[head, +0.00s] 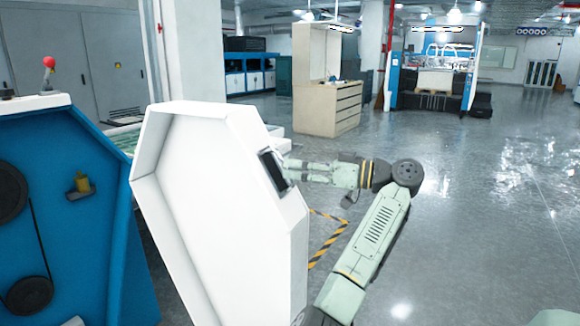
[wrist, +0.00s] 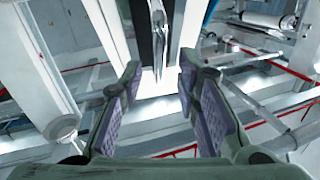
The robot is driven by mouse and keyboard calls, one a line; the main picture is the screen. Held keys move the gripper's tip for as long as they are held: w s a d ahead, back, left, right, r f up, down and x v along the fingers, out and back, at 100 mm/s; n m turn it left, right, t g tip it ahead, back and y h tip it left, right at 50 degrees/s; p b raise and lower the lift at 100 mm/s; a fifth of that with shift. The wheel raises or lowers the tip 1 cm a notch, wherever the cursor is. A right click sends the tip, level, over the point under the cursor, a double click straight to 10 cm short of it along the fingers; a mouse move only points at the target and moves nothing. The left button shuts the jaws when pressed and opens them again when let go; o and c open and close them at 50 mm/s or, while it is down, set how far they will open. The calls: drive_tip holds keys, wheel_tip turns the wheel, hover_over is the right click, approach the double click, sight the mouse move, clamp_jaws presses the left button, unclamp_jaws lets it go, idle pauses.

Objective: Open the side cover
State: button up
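The side cover (head: 205,190) is a white, shallow, angular panel. In the head view it stands swung out from the blue machine side (head: 95,190), its hollow inner face showing. A black handle piece (head: 272,172) sits on its right edge. My gripper (head: 286,166) is at that edge, just right of the handle piece; its fingertips are partly hidden there. In the wrist view my gripper (wrist: 158,85) has its two padded fingers apart with nothing clamped between them. A pale panel with a dark strip shows ahead of the fingers; I cannot tell if they touch it.
The bared machine side has black pulleys with a belt (head: 28,293) and a small yellow part (head: 81,184). A red-knobbed lever (head: 49,64) stands on top. A wooden cabinet (head: 330,105) stands farther back. The grey floor (head: 480,200) at right is open.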

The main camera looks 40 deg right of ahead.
drive_tip(key=v, duration=0.9)
drive_tip(key=shift+s+d, duration=0.2)
drive_tip(key=shift+s, duration=0.15)
